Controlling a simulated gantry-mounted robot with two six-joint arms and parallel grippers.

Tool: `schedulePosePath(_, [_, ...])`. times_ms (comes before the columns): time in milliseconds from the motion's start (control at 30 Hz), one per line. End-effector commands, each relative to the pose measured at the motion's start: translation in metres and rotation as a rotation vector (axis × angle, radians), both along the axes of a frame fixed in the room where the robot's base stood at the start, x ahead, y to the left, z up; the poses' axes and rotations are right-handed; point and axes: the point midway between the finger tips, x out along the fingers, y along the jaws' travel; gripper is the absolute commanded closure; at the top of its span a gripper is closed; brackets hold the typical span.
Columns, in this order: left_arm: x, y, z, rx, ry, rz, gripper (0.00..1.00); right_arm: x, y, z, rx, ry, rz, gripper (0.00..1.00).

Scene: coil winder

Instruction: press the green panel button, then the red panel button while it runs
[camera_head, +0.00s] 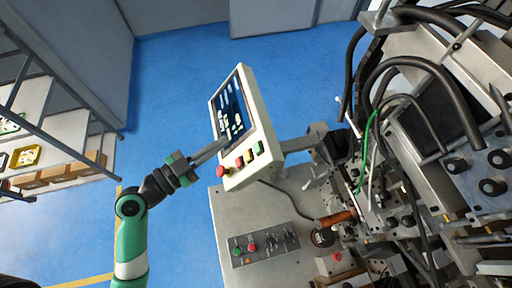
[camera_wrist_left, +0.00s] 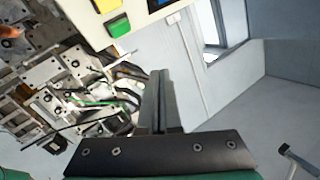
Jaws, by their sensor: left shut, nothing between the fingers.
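A white control panel (camera_head: 262,125) with a dark screen (camera_head: 230,112) stands tilted on an arm of the machine. The wrist view shows a green button (camera_wrist_left: 118,25) and a yellow one (camera_wrist_left: 107,5) on the panel's corner. My left gripper (camera_head: 222,145) is shut and empty, its tips by the panel's left edge; I cannot tell whether they touch it. My right gripper is out of view.
The winder (camera_head: 420,150), with cables and metal parts, fills the right side. A metal table (camera_head: 285,210) lies below the panel. A shelf rack (camera_head: 50,130) with trays stands at the left. Blue floor (camera_head: 175,90) is clear between rack and panel.

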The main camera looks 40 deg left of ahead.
Motion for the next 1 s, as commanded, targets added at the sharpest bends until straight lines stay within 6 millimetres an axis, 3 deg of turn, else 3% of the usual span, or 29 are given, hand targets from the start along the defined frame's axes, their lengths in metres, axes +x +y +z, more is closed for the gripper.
schedulePosePath(33, [0.004, -0.003, -0.011, 0.002, -0.003, -0.004, 1.00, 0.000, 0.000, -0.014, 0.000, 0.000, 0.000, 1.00])
schedulePosePath(133, [0.012, -0.010, -0.020, 0.002, -0.006, -0.005, 1.00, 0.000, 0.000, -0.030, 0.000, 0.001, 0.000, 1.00])
schedulePosePath(267, [0.025, -0.018, -0.027, -0.003, -0.003, -0.005, 1.00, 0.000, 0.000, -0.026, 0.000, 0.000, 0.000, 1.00])
schedulePosePath(533, [0.044, -0.030, -0.047, 0.000, -0.004, -0.001, 1.00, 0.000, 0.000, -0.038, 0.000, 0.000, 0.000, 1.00])
schedulePosePath(1000, [0.048, -0.032, -0.049, 0.000, -0.005, 0.001, 1.00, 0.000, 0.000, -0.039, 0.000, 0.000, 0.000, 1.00])
